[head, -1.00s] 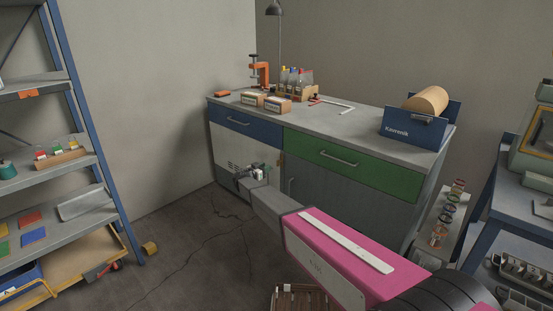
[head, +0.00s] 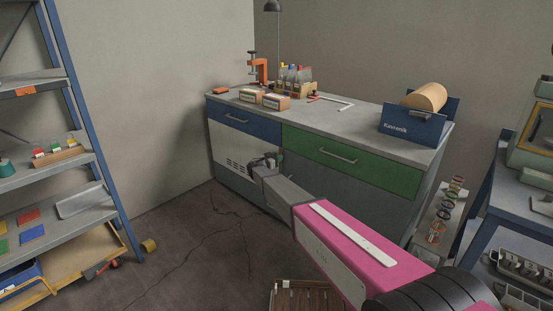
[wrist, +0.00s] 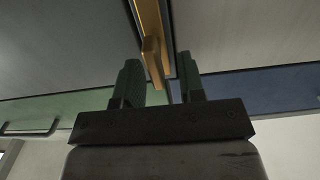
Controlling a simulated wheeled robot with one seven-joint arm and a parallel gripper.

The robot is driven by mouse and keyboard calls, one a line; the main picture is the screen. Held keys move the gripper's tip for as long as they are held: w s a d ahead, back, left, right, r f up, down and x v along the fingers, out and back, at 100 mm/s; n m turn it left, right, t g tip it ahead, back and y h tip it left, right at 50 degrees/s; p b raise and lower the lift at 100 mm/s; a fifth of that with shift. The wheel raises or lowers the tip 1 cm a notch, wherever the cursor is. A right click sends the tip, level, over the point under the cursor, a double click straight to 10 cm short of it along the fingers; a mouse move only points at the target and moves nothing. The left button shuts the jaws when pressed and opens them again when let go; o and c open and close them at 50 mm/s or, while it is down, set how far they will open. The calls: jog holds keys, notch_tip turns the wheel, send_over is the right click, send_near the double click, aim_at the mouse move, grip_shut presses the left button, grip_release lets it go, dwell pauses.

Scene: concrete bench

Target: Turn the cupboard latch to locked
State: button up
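The cupboard (head: 340,183) stands under the concrete bench top, with a pale door (head: 225,143) at the left below a blue drawer. In the wrist view a brass-coloured latch lever (wrist: 153,62) hangs from a strip of the same colour, slightly slanted. My gripper (head: 266,160) is close to the cupboard front, near the pale door's right edge; it hides the latch in the head view. In the wrist view my gripper (wrist: 159,68) has its two green fingers apart, with the lever's end between them in the picture. I cannot tell whether either finger touches it.
A blue drawer (head: 240,122) and a green drawer (head: 350,165) with a bar handle lie just above. A slatted crate (head: 302,296) is on the floor in front. Shelving (head: 75,130) stands at the left. The floor between the shelving and cupboard is mostly clear.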

jog(key=shift+c, duration=0.3)
grip_shut()
jog(key=shift+w+a+f+n, duration=0.2)
jog(key=shift+a+f+n, duration=0.15)
jog(key=shift+n, duration=2.65)
jog(key=shift+w+a+f+n, duration=0.2)
jog(key=shift+f+n, duration=0.1)
jog(key=shift+n, duration=2.7)
jog(key=shift+w+a+f+n, duration=0.2)
jog(key=shift+a+f+n, duration=0.15)
jog(key=shift+n, duration=2.65)
